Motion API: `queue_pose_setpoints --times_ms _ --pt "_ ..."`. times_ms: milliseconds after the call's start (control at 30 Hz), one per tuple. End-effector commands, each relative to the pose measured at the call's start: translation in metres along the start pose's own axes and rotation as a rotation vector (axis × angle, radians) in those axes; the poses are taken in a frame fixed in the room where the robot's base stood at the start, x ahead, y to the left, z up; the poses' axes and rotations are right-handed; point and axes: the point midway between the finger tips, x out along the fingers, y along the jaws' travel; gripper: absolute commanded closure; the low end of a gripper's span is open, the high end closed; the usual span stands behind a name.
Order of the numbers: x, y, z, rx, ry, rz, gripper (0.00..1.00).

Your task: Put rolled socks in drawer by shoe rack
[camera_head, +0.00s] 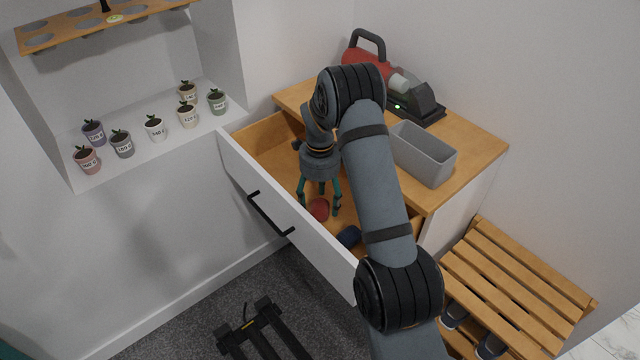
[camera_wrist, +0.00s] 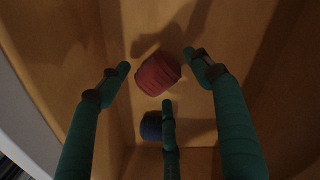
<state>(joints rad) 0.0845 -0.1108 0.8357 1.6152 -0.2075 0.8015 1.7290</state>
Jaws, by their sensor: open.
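The drawer (camera_head: 262,226) beside the shoe rack (camera_head: 520,280) is pulled open. A red rolled sock pair (camera_head: 318,208) lies on its floor, below my gripper (camera_head: 320,205). A dark blue rolled pair (camera_head: 349,236) lies in the drawer too, nearer its right end and partly hidden by my arm. In the wrist view my gripper (camera_wrist: 155,85) has its green fingers spread, with the red roll (camera_wrist: 157,73) between and beyond the fingertips. The blue roll (camera_wrist: 151,126) shows partly behind one finger. My gripper is open and holds nothing.
A grey open bin (camera_head: 423,153) and a red handled appliance (camera_head: 372,60) stand on the cabinet top (camera_head: 470,150). Small potted plants (camera_head: 155,127) line the wall niche. Shoes (camera_head: 490,345) sit under the rack slats. The drawer's far left end is clear.

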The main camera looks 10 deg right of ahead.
Motion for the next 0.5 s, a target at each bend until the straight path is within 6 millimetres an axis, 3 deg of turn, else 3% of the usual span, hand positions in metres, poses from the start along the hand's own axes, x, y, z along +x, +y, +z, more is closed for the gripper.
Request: queue_pose_setpoints --times_ms 300,500 --pt "-0.070 -0.001 0.001 -0.001 -0.002 -0.005 0.36" --pt "-0.095 0.000 0.000 -0.001 0.000 -0.002 0.36"
